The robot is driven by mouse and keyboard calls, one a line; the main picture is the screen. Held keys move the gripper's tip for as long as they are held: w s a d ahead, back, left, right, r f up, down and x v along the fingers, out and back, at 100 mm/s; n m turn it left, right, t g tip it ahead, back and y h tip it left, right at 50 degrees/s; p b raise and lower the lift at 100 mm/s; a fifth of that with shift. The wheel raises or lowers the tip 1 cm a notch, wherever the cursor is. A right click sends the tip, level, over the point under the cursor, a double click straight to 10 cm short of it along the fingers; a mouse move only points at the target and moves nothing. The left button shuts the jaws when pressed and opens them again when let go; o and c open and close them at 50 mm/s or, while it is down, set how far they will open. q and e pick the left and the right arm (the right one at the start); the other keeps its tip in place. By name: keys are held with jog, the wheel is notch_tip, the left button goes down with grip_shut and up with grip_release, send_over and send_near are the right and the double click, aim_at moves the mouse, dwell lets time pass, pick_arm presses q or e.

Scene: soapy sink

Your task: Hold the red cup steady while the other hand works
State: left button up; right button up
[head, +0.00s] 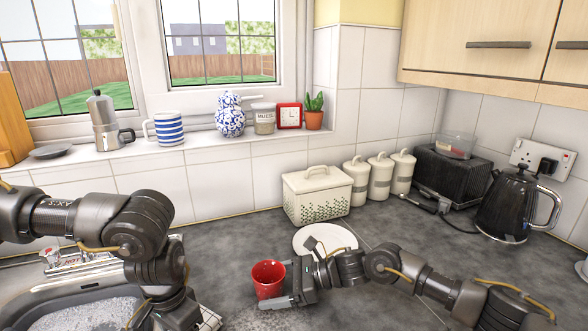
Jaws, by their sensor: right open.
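The red cup (268,281) stands upright on the dark grey worktop, to the right of the sink, with its open top showing. My right gripper (287,275) comes in from the right and is open. One finger reaches along the near side of the cup's base; the other stands out behind and to the right. The cup is at the mouth of the jaws, and I cannot tell whether they touch it. My left arm hangs over the sink; the end of its gripper (172,312) runs toward the bottom edge, and its fingers cannot be made out.
The sink (30,302) with suds and a tap (75,262) is at lower left. A white plate (325,239) lies behind my right gripper. A bread bin (317,195), canisters (379,178), a toaster (446,175) and a kettle (508,207) line the back. Bare worktop lies behind the cup.

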pick_arm(q)
jog(key=shift+r, duration=0.1)
pick_arm(e)
jog(key=shift+r, duration=0.1)
jog(key=c, duration=0.8)
jog(key=shift+o, duration=0.2)
jog(key=o, duration=0.9)
jog(key=c, duration=0.9)
jog(key=shift+c, duration=0.2)
